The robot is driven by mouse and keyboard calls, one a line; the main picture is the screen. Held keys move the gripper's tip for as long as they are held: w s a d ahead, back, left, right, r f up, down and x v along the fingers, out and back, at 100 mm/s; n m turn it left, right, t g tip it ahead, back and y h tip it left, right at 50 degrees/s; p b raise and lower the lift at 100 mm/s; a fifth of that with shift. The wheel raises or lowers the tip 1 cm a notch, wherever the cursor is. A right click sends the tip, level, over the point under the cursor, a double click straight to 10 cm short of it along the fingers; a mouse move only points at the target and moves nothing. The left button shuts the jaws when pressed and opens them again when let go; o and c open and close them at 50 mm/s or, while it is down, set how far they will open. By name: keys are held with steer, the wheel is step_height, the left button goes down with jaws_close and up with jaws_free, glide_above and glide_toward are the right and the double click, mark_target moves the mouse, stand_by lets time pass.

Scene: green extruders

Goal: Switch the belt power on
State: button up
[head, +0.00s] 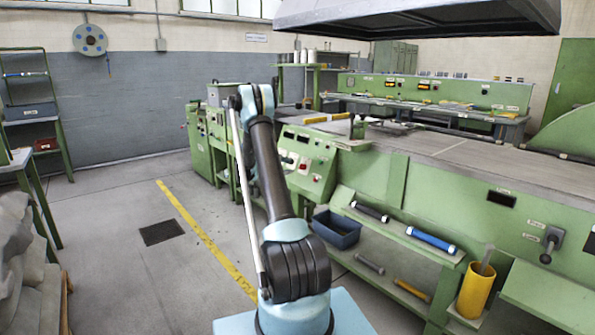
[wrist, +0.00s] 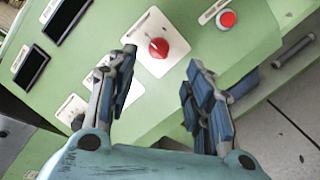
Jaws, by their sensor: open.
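In the wrist view, a red knob (wrist: 159,47) sits on a white labelled plate on this panel. A round red button (wrist: 227,19) is on another white plate to its right. The labels are too small to read. My gripper (wrist: 161,60) is open and empty, with its blue-padded fingers on either side of the red knob in the picture. I cannot tell how far the fingertips are from the panel. My gripper is hidden in the head view.
Two dark displays (wrist: 65,18) (wrist: 30,68) are on the panel's left. A blue bin (head: 337,229) stands on the lower shelf below the panel. Several rollers (head: 431,240) and a yellow cylinder (head: 475,290) are to the right. The floor at left is mostly clear.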

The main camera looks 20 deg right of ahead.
mark_target(302, 166)
steer(key=x, duration=0.8)
